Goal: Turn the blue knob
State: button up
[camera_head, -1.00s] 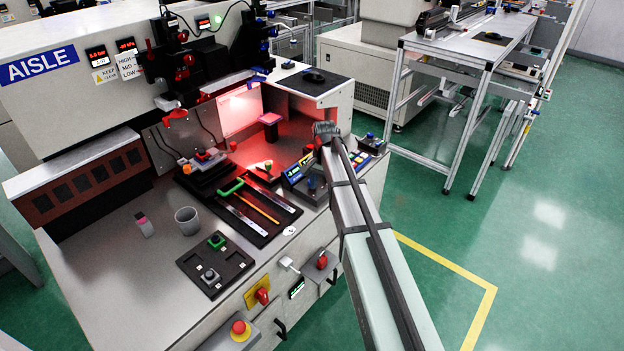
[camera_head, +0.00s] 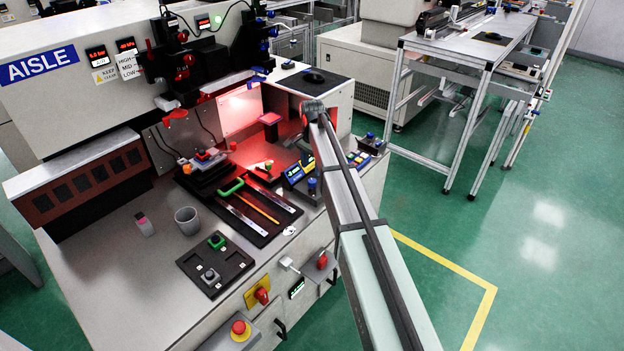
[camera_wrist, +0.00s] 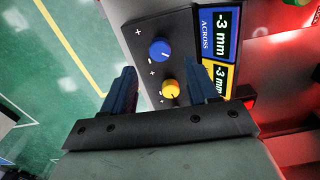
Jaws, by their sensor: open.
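In the wrist view the blue knob (camera_wrist: 161,50) sits on a dark control panel (camera_wrist: 142,32), with a white pointer mark on its face. It lies just beyond my fingertips, roughly centred between them. My gripper (camera_wrist: 163,76) is open and empty, one finger on each side, and no contact with the knob shows. A yellow knob (camera_wrist: 170,89) is on the same panel, closer to the gripper's palm and between the fingers. In the head view my arm hangs over the panel's displays (camera_head: 298,170); the fingers are hard to make out there.
A blue display reading "ACROSS -3 mm" (camera_wrist: 219,34) and a yellow display (camera_wrist: 217,82) stand beside the knobs. A dark tray with tools (camera_head: 245,207), a grey cup (camera_head: 187,220) and a button panel (camera_head: 215,264) are left of my arm on the bench.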

aim_at(312, 180)
notch_tip(312, 180, down, 6)
jog(key=shift+f, duration=0.25)
jog(key=shift+c, duration=0.4)
jog(key=c, duration=0.9)
jog(key=shift+c, duration=0.3)
jog(key=shift+n, duration=0.3)
jog(key=n, duration=0.3)
jog(key=shift+n, duration=1.8)
